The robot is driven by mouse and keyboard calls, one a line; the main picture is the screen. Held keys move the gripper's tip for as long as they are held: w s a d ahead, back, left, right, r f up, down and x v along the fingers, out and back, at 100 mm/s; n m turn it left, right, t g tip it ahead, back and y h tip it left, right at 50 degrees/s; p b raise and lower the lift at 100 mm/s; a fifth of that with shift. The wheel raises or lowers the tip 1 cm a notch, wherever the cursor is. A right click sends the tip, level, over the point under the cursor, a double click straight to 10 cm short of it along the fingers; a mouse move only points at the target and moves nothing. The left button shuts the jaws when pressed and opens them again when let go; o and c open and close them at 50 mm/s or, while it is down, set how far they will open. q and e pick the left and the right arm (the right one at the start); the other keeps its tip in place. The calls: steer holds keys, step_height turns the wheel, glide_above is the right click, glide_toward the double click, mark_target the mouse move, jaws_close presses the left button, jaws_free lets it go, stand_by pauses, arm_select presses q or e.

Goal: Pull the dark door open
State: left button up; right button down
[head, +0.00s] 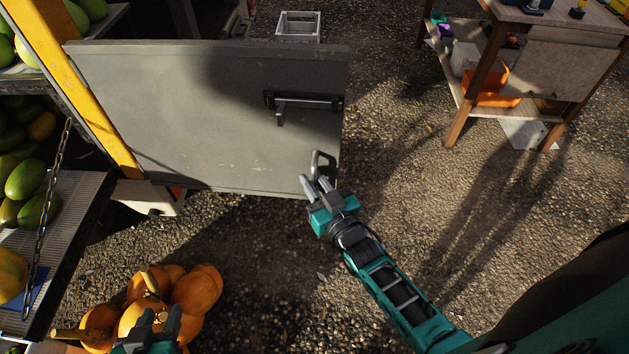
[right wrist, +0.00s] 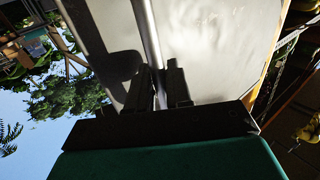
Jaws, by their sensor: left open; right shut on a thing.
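The dark grey door (head: 200,115) stands out to the right from the yellow post, over the gravel. A metal handle (head: 318,158) sits at its lower right corner, and a dark latch bar (head: 305,102) is fixed above it. My right gripper (head: 316,184) is shut on the handle; in the right wrist view its fingers (right wrist: 160,88) close around the handle bar (right wrist: 147,45) in front of the pale door face (right wrist: 210,50). My left gripper (head: 160,318) is open and empty at the bottom left, in front of the pumpkins.
Orange pumpkins (head: 197,290) sit at the bottom left. A yellow post (head: 75,75) and fruit shelves with a chain (head: 43,225) stand at the left. A wooden table (head: 560,65) is at the upper right, and a crate (head: 298,27) lies behind the door. Gravel right of the door is clear.

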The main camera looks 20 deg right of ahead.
steer(key=shift+a, duration=0.2)
steer(key=c, duration=1.2)
jaws_free()
steer(key=shift+d, duration=0.1)
steer(key=s, duration=0.8)
steer(key=s+d, duration=0.1)
steer(key=s, duration=0.3)
steer(key=shift+s+d+p, duration=0.1)
steer(key=shift+s+p, duration=0.2)
steer(key=shift+s, duration=0.1)
steer(key=g, duration=0.2)
steer(key=s+f+n+g, duration=0.1)
steer(key=g, duration=0.1)
steer(key=s+a+f+g, duration=0.1)
steer(key=g, duration=0.2)
steer(key=shift+s+a+f+n, duration=0.1)
steer(key=shift+f+n, duration=0.1)
steer(key=shift+n, duration=0.1)
